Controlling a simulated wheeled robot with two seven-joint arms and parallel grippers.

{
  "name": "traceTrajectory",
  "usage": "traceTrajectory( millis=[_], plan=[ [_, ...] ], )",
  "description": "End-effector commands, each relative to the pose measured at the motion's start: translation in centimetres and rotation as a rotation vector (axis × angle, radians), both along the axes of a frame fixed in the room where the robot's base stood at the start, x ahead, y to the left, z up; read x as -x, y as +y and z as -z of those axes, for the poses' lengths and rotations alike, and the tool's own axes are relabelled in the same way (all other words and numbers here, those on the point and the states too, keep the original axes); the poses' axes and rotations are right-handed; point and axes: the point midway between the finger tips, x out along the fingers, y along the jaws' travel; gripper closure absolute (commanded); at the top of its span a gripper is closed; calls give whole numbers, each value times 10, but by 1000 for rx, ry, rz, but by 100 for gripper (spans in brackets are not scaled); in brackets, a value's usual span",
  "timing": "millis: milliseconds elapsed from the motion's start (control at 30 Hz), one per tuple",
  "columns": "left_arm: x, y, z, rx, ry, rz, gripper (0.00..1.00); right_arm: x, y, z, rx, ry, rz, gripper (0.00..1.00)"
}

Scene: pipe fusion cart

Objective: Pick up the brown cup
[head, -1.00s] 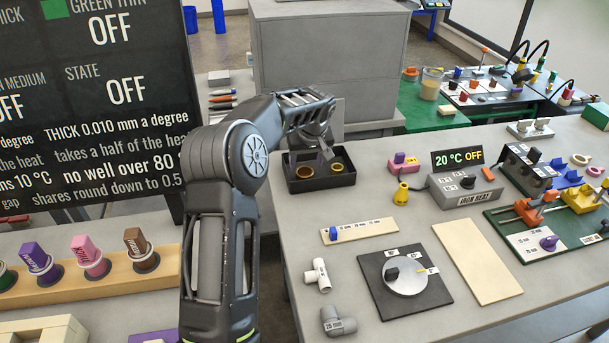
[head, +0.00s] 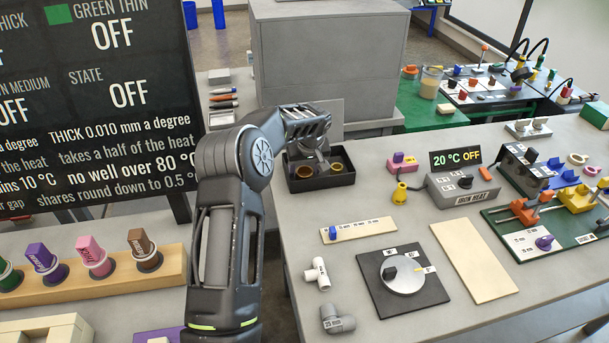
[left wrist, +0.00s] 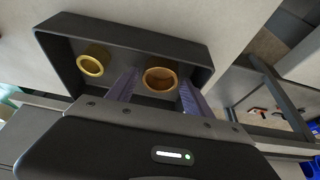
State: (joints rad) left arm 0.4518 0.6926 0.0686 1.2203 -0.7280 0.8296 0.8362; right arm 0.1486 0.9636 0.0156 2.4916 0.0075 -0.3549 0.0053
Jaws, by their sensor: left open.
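A black tray (head: 318,182) at the far left corner of the table holds two small round cups. The brown cup (head: 305,171) is the left one in the head view and shows in the left wrist view (left wrist: 160,79) with an orange-brown rim. The yellowish cup (head: 337,167) is the other one, left of it in the left wrist view (left wrist: 90,65). My left gripper (head: 310,159) is open over the tray. In the left wrist view its purple-grey fingers (left wrist: 158,85) stand on either side of the brown cup; I cannot tell whether they touch it. My right gripper is not seen.
A large grey box (head: 325,60) stands behind the tray. An iron heat box (head: 464,188), a dial plate (head: 403,281) and pipe fittings (head: 318,274) lie to the right and front. The tray walls surround the cups closely.

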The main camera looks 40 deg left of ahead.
Motion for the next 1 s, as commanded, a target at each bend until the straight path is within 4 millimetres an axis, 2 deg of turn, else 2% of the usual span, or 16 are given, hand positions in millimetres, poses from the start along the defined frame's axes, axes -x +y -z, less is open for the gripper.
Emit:
traceTrajectory(
  millis=[267,900,1000],
  plan=[
    [0,0,0,0,0,0,42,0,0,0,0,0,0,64],
    [0,0,-1,0,0,0,94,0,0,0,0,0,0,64],
    [0,0,-1,-1,-1,0,94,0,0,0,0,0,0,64]
  ],
)
